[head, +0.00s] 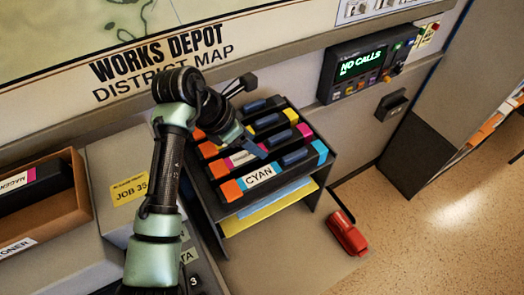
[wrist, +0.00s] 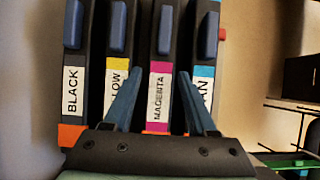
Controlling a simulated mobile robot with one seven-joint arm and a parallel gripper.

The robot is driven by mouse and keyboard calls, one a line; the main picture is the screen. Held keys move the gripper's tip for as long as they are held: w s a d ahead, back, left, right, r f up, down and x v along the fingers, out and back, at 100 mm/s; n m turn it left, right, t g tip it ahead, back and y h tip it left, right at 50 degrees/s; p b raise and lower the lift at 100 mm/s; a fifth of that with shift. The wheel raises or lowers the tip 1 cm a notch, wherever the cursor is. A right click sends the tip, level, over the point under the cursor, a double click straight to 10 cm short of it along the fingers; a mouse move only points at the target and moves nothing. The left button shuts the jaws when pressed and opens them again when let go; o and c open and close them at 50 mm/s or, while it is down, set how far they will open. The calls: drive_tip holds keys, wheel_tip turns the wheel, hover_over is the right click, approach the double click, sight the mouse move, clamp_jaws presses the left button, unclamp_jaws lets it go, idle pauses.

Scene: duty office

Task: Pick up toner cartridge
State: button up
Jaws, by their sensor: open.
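Several dark toner cartridges lie side by side on top of a rack. The cyan cartridge (head: 262,174) is nearest in the head view. The magenta cartridge (wrist: 160,70) is third from the left in the wrist view, between the yellow cartridge (wrist: 117,68) and the cyan cartridge (wrist: 203,75). The black cartridge (wrist: 74,85) is at the far left there. Each has a blue grip on top. My gripper (wrist: 161,75) is open, with its fingers appearing on either side of the magenta label. I cannot tell whether they touch anything. In the head view my arm partly hides the rear cartridges.
The dark rack (head: 318,187) holds paper below. A cardboard box (head: 68,211) at the left holds another magenta-labelled cartridge (head: 35,182). A red stapler-like object (head: 346,232) lies right of the rack. A "NO CALLS" display unit (head: 362,62) is on the wall.

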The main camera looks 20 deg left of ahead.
drive_tip(key=p+x, duration=0.1)
drive_tip(key=x, duration=0.4)
drive_tip(key=shift+s, duration=0.2)
clamp_jaws()
drive_tip(key=shift+r, duration=0.1)
idle(1.0)
